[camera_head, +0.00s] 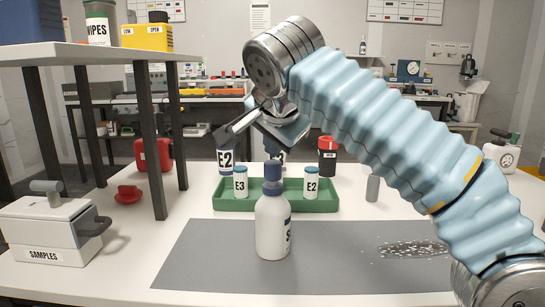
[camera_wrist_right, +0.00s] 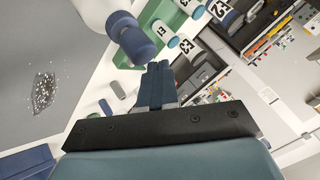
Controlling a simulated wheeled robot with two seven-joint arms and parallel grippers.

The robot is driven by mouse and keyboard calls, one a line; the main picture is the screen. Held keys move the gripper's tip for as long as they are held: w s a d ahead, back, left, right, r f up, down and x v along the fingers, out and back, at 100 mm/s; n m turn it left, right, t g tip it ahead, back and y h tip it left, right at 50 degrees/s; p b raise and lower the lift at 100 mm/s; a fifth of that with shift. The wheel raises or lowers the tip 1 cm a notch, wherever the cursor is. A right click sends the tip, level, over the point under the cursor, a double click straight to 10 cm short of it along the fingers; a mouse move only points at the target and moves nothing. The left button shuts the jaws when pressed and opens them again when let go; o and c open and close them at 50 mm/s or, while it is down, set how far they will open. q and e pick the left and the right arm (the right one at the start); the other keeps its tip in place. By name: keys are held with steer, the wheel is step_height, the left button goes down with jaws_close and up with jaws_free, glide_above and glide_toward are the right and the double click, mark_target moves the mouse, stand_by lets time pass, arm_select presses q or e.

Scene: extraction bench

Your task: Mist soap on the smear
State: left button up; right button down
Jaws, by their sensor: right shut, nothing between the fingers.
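A white bottle (camera_head: 272,228) with a dark blue top stands upright on the grey mat, front centre. In the right wrist view its blue top (camera_wrist_right: 130,40) is just beyond my fingertips, apart from them. The smear (camera_head: 412,249), a patch of pale specks, lies on the right part of the mat; it also shows in the right wrist view (camera_wrist_right: 42,92). My right gripper (camera_head: 273,148) is above and behind the bottle, its fingers partly hidden in the head view. In the right wrist view the fingers (camera_wrist_right: 160,85) are together and empty. My left gripper is out of view.
A green tray (camera_head: 235,206) with vials labelled E2 and E3 stands behind the bottle. A grey cylinder (camera_head: 372,188) is right of it. A SAMPLES box (camera_head: 50,232) and shelf legs are at left. The mat (camera_head: 200,262) is otherwise clear.

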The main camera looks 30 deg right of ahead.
mark_target(274, 164)
steer(key=shift+r, duration=0.5)
step_height(274, 164, up, 6)
steer(key=p, duration=0.6)
stand_by(2.1)
